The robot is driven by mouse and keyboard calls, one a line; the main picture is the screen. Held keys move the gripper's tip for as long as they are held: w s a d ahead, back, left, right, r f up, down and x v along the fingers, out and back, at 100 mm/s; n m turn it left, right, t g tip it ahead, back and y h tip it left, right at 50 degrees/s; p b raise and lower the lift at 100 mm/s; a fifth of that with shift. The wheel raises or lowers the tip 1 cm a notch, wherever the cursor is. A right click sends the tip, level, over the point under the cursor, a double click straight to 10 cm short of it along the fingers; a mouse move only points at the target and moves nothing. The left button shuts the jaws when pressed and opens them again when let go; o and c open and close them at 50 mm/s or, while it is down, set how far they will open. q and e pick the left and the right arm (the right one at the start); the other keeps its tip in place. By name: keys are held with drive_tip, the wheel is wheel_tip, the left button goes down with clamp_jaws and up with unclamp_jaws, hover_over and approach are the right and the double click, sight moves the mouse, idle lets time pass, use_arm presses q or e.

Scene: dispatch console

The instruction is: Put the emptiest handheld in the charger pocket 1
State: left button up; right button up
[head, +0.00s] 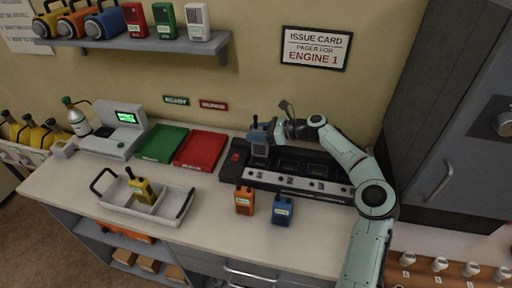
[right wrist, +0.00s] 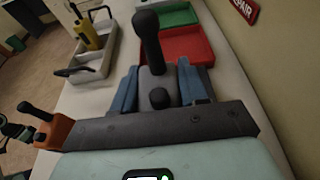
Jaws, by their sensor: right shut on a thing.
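My right gripper (head: 270,130) is shut on a grey handheld (head: 260,149), held upright at the left part of the black charger (head: 225,176). I cannot tell whether its lower end is inside the leftmost pocket or just above it. In the right wrist view the grey handheld (right wrist: 158,85), with its black antenna and knob, sits between the blue finger pads. An orange handheld (head: 244,201) and a blue handheld (head: 282,211) stand on the counter in front of the charger. A yellow handheld (head: 142,190) stands in the divided carrier.
A grey carrier (head: 172,215) is at the counter's front left. A green tray (head: 161,144) and a red tray (head: 201,150) lie left of the charger. A scale-like device (head: 118,130) with a lit display stands further left. A shelf (head: 150,44) hangs above; a dark cabinet (head: 440,110) is at right.

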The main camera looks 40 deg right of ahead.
sight(256, 145)
drive_tip(key=shift+f, duration=2.8)
use_arm(q)
drive_tip(key=shift+s+f, duration=0.1)
use_arm(e)
drive_tip(key=o, duration=1.3)
drive_tip(key=shift+c, duration=0.2)
use_arm(q)
drive_tip(key=shift+s+f+b, duration=0.65)
drive_tip(key=shift+f, duration=0.15)
use_arm(e)
drive_tip(key=v, duration=1.2)
use_arm(q)
drive_tip(key=shift+a, duration=0.1)
use_arm(e)
drive_tip(key=shift+a+f, duration=0.1)
